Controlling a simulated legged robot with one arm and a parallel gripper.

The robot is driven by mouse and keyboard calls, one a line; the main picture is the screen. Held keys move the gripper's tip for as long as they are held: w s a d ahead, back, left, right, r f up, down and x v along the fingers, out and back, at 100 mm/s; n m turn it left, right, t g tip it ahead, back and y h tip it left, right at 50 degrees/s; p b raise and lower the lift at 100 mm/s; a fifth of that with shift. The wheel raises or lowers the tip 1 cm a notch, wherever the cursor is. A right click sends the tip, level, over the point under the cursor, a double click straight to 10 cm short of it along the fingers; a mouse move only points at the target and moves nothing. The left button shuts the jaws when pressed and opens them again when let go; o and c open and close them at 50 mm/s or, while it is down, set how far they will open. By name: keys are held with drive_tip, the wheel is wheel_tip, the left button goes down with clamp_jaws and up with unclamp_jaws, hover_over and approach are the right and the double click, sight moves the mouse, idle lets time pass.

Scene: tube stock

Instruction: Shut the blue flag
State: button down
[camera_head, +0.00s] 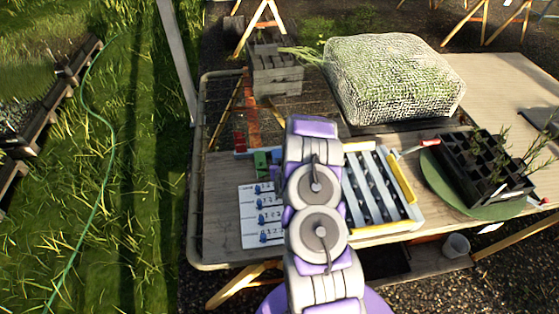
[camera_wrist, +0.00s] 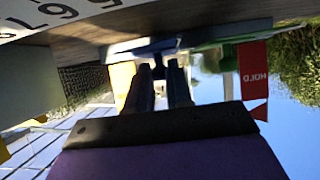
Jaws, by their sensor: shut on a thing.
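The blue flag (camera_wrist: 143,49) shows in the wrist view as a blue strip at my fingertips, under a pale rail edge. My gripper (camera_wrist: 159,72) is shut on a small part of it, partly hidden by the fingers. A green flag (camera_wrist: 215,37) and a red flag marked HOLD (camera_wrist: 253,68) are beside it to the right. In the head view, the red flag (camera_head: 239,142) and green flag (camera_head: 262,161) show just left of my arm. My arm hides the gripper there, and I cannot make out the whole blue flag.
A white slatted rack (camera_head: 372,190) with yellow edges stands right of my arm. A printed sheet (camera_head: 259,215) lies left. A black cell tray (camera_head: 480,165) sits on a green round mat (camera_head: 445,187). A netted bale (camera_head: 390,80) and grey crates (camera_head: 275,72) are behind.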

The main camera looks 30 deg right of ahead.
drive_tip(key=shift+s+a+f, duration=0.15)
drive_tip(key=shift+s+f, duration=0.25)
drive_tip(key=shift+f, duration=0.25)
drive_tip(key=c, duration=1.4)
unclamp_jaws()
drive_tip(key=shift+o, duration=1.3)
drive_tip(key=shift+s+a+r, duration=0.1)
drive_tip(key=shift+s, duration=0.05)
drive_tip(key=shift+o, duration=0.5)
drive_tip(key=shift+w+r, duration=0.15)
drive_tip(key=shift+w, duration=0.1)
